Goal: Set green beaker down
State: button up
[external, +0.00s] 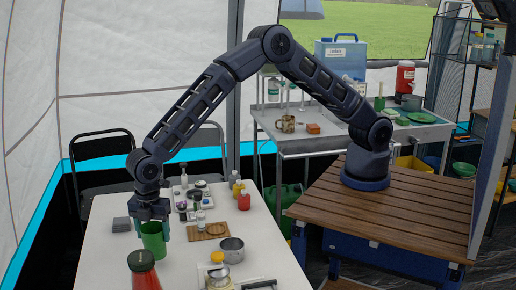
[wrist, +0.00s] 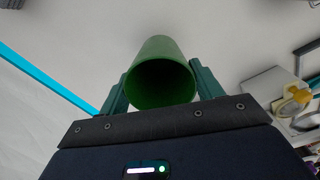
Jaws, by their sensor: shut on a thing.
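The green beaker (external: 154,240) is at the left part of the white table (external: 107,262), below my wrist in the external view. My gripper (external: 151,222) is shut on it from above, with one finger on each side near its rim. In the wrist view the beaker (wrist: 160,72) sits between the two green fingers, its open mouth facing the camera. Whether its base touches the table cannot be told from these frames.
A red jar (external: 143,272) stands close in front of the beaker. A metal bowl (external: 231,249), a wooden board (external: 208,232) and a tray of small jars (external: 197,197) are to the right. Dark grey squares (external: 122,224) lie to the left. Chairs (external: 102,150) stand behind the table.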

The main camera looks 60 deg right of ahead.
jog(key=shift+f, duration=1.55)
jog(key=shift+f, duration=0.15)
jog(key=o, duration=1)
notch_tip(320, 180, up, 12)
jog(key=shift+r, duration=0.15)
jog(key=shift+d, duration=0.1)
